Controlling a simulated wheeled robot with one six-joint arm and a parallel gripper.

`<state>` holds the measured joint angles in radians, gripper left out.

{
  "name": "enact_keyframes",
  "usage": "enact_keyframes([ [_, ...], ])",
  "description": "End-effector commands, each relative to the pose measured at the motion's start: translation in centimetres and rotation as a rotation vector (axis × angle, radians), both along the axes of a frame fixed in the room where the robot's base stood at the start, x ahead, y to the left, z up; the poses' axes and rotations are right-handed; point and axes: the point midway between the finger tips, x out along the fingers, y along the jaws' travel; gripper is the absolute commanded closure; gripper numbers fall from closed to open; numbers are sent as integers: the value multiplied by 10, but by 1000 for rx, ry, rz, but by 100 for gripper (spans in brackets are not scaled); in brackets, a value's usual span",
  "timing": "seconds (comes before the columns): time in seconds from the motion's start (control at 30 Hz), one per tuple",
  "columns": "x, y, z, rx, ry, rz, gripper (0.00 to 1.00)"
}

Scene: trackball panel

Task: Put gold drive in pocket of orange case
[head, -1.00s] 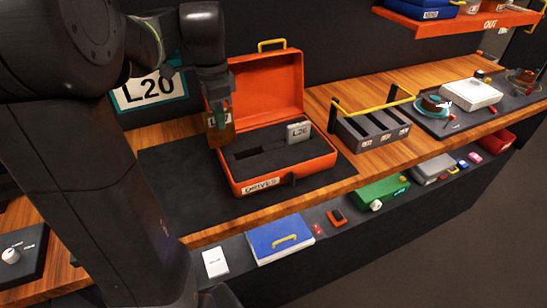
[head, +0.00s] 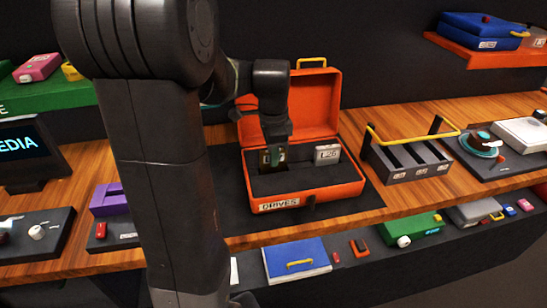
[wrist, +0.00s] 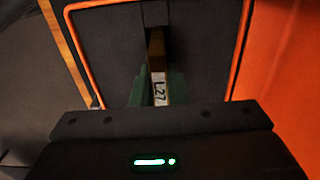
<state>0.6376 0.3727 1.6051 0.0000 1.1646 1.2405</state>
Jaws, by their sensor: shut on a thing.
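The orange case (head: 347,190) stands open on a dark mat, its lid upright at the back and dark foam inside. My gripper (head: 273,150) is over the left part of the foam, shut on the gold drive (head: 273,157). The drive is upright, and only its upper part shows in the head view. Its lower part seems sunk in the foam pocket, but how deep I cannot tell. In the wrist view the drive (wrist: 157,62) is edge-on between the green fingers, labelled L27, in line with a dark slot (wrist: 154,14) in the foam.
A silver drive (head: 327,154) stands upright in the right part of the case. A grey rack (head: 408,164) with a yellow bar stands to the right. A blue box (head: 297,258) lies on the lower shelf.

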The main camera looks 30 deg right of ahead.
Motion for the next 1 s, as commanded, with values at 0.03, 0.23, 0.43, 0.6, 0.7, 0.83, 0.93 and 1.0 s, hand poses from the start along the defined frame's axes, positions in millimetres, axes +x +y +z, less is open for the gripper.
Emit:
enact_keyframes([
  [0.03, 0, 0, -6, 0, 1, 0, 100],
  [0.23, 0, 0, -11, -2, -2, 0, 100],
  [0.43, 0, 0, -13, -1, -1, 0, 100],
  [0.6, 0, 0, -13, 0, -1, 0, 65],
  [0.7, 0, 0, -13, 0, -1, 0, 65],
  [0.83, 0, 0, -13, 0, -1, 0, 65],
  [0.93, 0, 0, -9, -1, -1, 0, 65],
  [1.0, 1, 0, -3, -2, -3, 0, 65],
])
